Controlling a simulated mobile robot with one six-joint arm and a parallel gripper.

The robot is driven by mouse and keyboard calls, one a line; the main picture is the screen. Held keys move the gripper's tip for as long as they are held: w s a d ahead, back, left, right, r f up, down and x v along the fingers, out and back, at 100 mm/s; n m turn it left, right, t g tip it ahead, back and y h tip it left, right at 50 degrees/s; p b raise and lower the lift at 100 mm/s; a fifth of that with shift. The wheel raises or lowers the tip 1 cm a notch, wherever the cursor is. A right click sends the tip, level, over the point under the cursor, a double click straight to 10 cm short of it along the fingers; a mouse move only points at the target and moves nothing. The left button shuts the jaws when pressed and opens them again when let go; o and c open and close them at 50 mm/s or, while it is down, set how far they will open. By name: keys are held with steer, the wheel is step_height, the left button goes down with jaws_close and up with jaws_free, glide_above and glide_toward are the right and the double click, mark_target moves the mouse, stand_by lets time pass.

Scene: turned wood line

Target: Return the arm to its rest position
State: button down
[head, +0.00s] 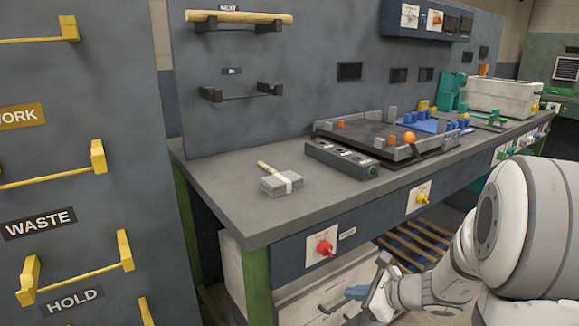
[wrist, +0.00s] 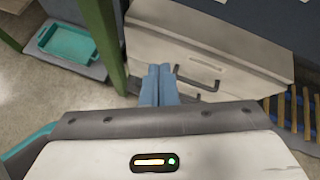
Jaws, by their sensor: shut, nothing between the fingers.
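My gripper (head: 352,294) shows at the bottom right of the head view, low in front of the workbench and below its top. In the wrist view its two blue fingers (wrist: 160,84) lie side by side, shut with nothing between them. Behind the fingers is a white drawer cabinet (wrist: 225,58) with a dark handle. My white arm reaches in from the right of the head view. Contact between the fingers and the cabinet is not visible.
The workbench (head: 240,215) holds a grey block with a wooden handle (head: 281,181) and a black fixture tray (head: 390,146). A red knob (head: 325,248) and a yellow knob (head: 421,198) stick out of its front. A green leg (wrist: 102,40) stands left of the fingers.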

steer(key=s+a+r+n+g+h+p, duration=0.1)
steer(key=s+a+r+n+g+p, duration=0.2)
steer(key=s+r+n+p, duration=0.5)
steer(key=s+a+r+n+g+h+p, duration=0.15)
steer(key=s+a+r+n+p, duration=0.3)
steer(key=r, duration=0.65)
steer(key=s+d+r+n+h+p, duration=0.2)
steer(key=s+r+n+p, duration=0.1)
steer(key=r+n+p, duration=0.2)
steer(key=s+d+r+n+h+p, duration=0.3)
steer(key=r+n+p, duration=0.2)
steer(key=r, duration=0.3)
steer(key=shift+d+n+g+p, duration=0.3)
steer(key=shift+n+g+p, duration=0.05)
steer(key=shift+n, duration=0.4)
steer(key=c, duration=2.1)
jaws_free()
steer(key=shift+c, duration=0.2)
